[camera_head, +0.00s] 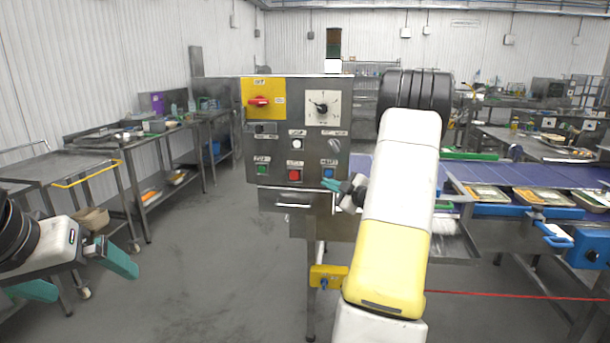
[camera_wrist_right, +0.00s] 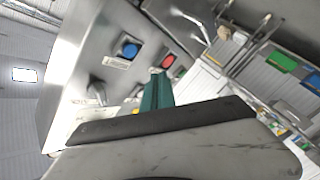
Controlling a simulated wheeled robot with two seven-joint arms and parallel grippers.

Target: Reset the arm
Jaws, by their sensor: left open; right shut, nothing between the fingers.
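My right gripper (camera_head: 332,184) is shut and empty, with its teal fingertips just below and in front of the blue button (camera_head: 330,173) on the grey control box (camera_head: 284,133). I cannot tell whether it touches the box. In the right wrist view the shut teal fingers (camera_wrist_right: 157,92) point toward the box, between the blue button (camera_wrist_right: 130,49) and the red button (camera_wrist_right: 168,61). My right arm hides part of the conveyor in the head view. My left gripper (camera_head: 78,275) is open and empty at the lower left, above the floor, with its teal fingers apart.
The box also carries a red switch (camera_head: 258,102) on a yellow plate, a dial (camera_head: 321,107) and a green button (camera_head: 262,170). A blue conveyor (camera_head: 520,174) with food trays runs to the right. A steel cart (camera_head: 52,166) stands at left. The floor (camera_head: 215,255) between is clear.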

